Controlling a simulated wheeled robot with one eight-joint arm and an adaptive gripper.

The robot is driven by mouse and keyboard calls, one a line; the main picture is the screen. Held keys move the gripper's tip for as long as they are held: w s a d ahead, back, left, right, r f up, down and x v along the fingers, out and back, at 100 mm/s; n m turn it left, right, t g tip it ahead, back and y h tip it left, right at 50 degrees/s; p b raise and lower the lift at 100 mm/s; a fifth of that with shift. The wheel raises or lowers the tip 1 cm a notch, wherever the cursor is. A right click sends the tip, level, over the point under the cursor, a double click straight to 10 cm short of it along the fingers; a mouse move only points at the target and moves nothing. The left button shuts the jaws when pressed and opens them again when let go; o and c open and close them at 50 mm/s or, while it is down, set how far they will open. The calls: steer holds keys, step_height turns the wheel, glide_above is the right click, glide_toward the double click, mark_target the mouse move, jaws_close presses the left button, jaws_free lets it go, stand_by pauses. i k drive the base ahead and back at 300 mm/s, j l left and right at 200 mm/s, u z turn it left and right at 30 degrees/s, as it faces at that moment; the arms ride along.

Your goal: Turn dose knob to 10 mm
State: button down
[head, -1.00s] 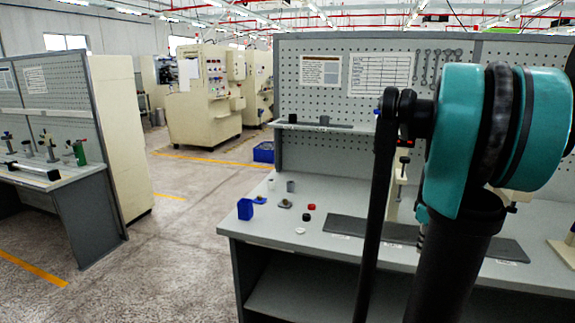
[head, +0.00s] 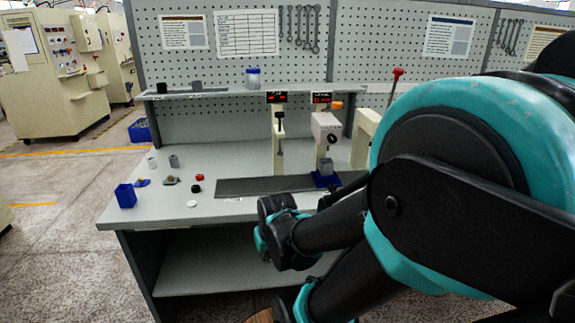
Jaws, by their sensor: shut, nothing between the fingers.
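Two devices with small red displays stand at the back of the grey bench. The left device (head: 278,146) is a slim cream column with a black handle part. The right device (head: 324,124) has a pale housing, an orange piece at its top and a display that seems to read "LEVEL". A small round black knob (head: 332,139) shows on its front; I cannot tell whether this is the dose knob, and no 10 mm mark is readable. A grey block (head: 326,166) sits on a blue base below it. My arm crosses the right foreground; my gripper's fingers are not visible.
The grey bench (head: 222,218) holds a dark strip (head: 262,186), a blue bin (head: 125,196) and several small parts at left. A shelf carries a clear blue-lidded jar (head: 253,77). My arm hides the bench's right part. Open floor lies left.

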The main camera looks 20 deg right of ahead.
mark_target(332, 138)
steer(key=z, duration=0.9)
